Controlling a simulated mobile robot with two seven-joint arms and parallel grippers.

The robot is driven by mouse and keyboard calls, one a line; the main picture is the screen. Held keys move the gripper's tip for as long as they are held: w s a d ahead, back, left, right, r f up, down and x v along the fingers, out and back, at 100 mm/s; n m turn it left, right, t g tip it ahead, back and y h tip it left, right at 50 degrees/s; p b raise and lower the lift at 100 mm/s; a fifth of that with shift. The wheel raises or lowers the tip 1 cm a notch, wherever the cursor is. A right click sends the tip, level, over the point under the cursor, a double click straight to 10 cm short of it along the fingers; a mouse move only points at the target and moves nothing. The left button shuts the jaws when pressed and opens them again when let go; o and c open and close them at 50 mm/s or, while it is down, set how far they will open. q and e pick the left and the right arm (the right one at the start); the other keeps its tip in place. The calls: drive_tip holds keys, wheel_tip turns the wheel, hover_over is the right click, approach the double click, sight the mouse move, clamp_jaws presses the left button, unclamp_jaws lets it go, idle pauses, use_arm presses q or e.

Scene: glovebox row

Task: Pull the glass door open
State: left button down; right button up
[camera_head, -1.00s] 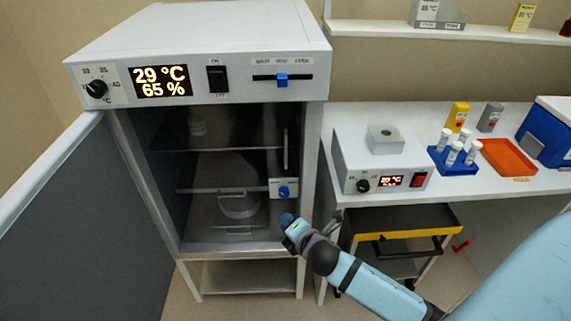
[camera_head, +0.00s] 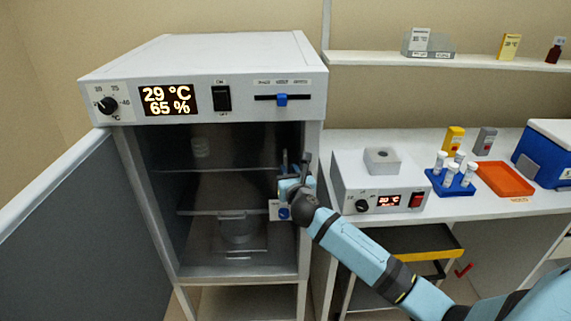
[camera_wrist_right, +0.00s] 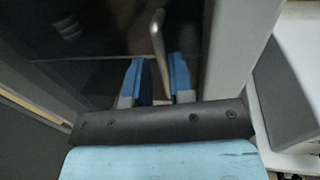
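The glass door (camera_head: 220,185) is the dark, see-through inner panel of the cabinet and looks closed. Its metal bar handle (camera_wrist_right: 157,38) runs upright near the door's right edge. My right gripper (camera_head: 296,172) is at the lower part of the handle, in front of the door's right side. In the right wrist view, its two blue fingers (camera_wrist_right: 156,76) are apart, and the handle's lower end shows in the gap between them. I cannot tell whether they touch it. A white latch plate with a blue knob (camera_head: 284,213) is just below the gripper. My left gripper is out of view.
The grey outer door (camera_head: 60,235) stands swung open at the left. A blue slider (camera_head: 281,99) is on the panel above. At the right, a counter holds a heater box (camera_head: 375,190), a blue tube rack (camera_head: 453,185) and an orange tray (camera_head: 505,179).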

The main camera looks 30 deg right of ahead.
sight(286, 165)
drive_tip(key=shift+x, duration=2.3)
clamp_jaws()
